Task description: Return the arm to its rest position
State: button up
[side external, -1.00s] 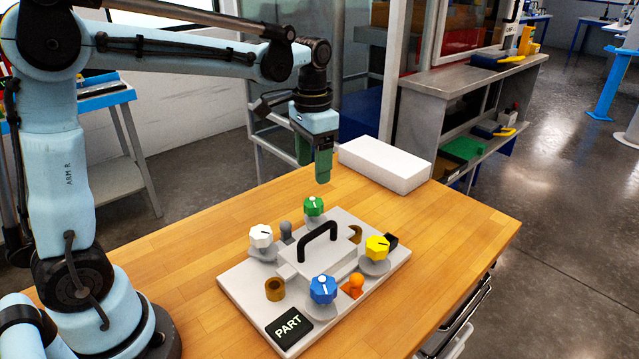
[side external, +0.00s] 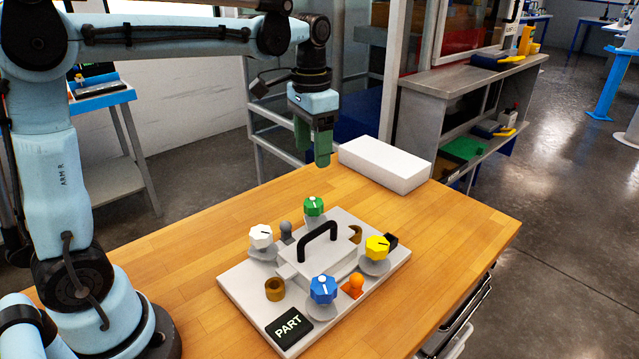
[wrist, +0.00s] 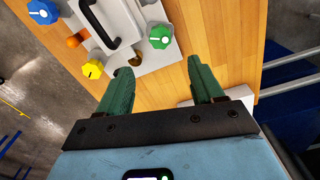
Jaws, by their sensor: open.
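My gripper (side external: 314,160) has green fingers and hangs pointing down above the far part of the wooden table. It is behind and above the green knob (side external: 313,206). In the wrist view my gripper (wrist: 163,82) shows its two fingers spread apart with nothing between them. The grey panel (side external: 237,283) lies on the table below. The green knob (wrist: 160,37) sits beyond the fingertips in the wrist view, apart from them.
The panel carries a white knob (side external: 261,236), a yellow knob (side external: 377,247), a blue knob (side external: 323,289), a black handle (side external: 318,240) and a PART label (side external: 289,325). A white block (side external: 384,164) stands at the table's far edge, right of my gripper. The table (side external: 460,225) is bare around the panel.

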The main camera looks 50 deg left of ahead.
jog(key=s+d+f+n+t, duration=0.2)
jog(key=s+f+t, duration=0.3)
jog(key=s, duration=0.6)
jog(key=shift+s+d+t, duration=0.15)
jog(key=shift+d+t, duration=0.55)
jog(key=shift+t, duration=0.4)
